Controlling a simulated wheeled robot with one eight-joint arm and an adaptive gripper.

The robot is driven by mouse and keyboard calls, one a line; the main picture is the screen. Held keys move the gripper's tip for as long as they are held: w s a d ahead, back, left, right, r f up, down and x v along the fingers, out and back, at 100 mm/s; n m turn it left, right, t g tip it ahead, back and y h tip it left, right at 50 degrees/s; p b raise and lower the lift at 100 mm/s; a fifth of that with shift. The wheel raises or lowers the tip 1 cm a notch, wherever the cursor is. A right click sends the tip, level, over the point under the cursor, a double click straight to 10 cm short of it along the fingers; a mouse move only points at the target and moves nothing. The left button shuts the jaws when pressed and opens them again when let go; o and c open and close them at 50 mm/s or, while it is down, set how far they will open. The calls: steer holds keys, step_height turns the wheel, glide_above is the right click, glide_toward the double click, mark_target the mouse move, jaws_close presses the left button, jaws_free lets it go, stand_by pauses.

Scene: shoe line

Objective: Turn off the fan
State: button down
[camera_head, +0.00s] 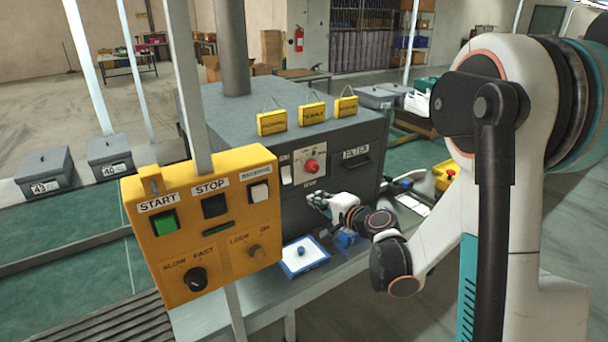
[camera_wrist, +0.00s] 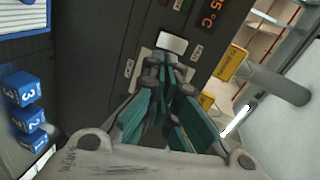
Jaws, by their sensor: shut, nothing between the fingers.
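A white rocker switch (camera_head: 286,174) sits on the front of the dark grey machine (camera_head: 330,185), left of a red knob (camera_head: 312,166). The label above it is too small to read. In the wrist view a white switch (camera_wrist: 172,42) on a pale plate lies just beyond my fingertips. My gripper (camera_head: 315,202) is below and right of the switch in the head view, close to the machine's front. In the wrist view the teal-and-grey fingers of my gripper (camera_wrist: 168,76) come together, empty, at the plate's lower edge. I cannot tell whether they touch it.
A yellow control box (camera_head: 205,225) with START and STOP buttons stands at the front left. A white and blue tray (camera_head: 300,268) lies on the bench below my gripper. Numbered blue cubes (camera_wrist: 22,88) show in the wrist view. Yellow tags (camera_head: 312,114) stand on the machine.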

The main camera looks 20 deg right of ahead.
mark_target(287, 175)
steer(key=shift+w+d+m+t+p, duration=0.3)
steer(key=shift+w+d+m, duration=0.4)
steer(key=shift+w+d, duration=0.2)
steer(key=shift+w+a, duration=0.1)
steer(key=b+x, duration=0.3)
steer(key=x, duration=1.1)
steer(key=shift+f, duration=0.15)
steer(key=shift+w+a+f+b, duration=0.15)
steer(key=shift+w+f+b, duration=0.15)
steer(key=shift+w+b, duration=0.1)
steer(key=shift+s+f, duration=0.1)
steer(key=shift+s, duration=0.05)
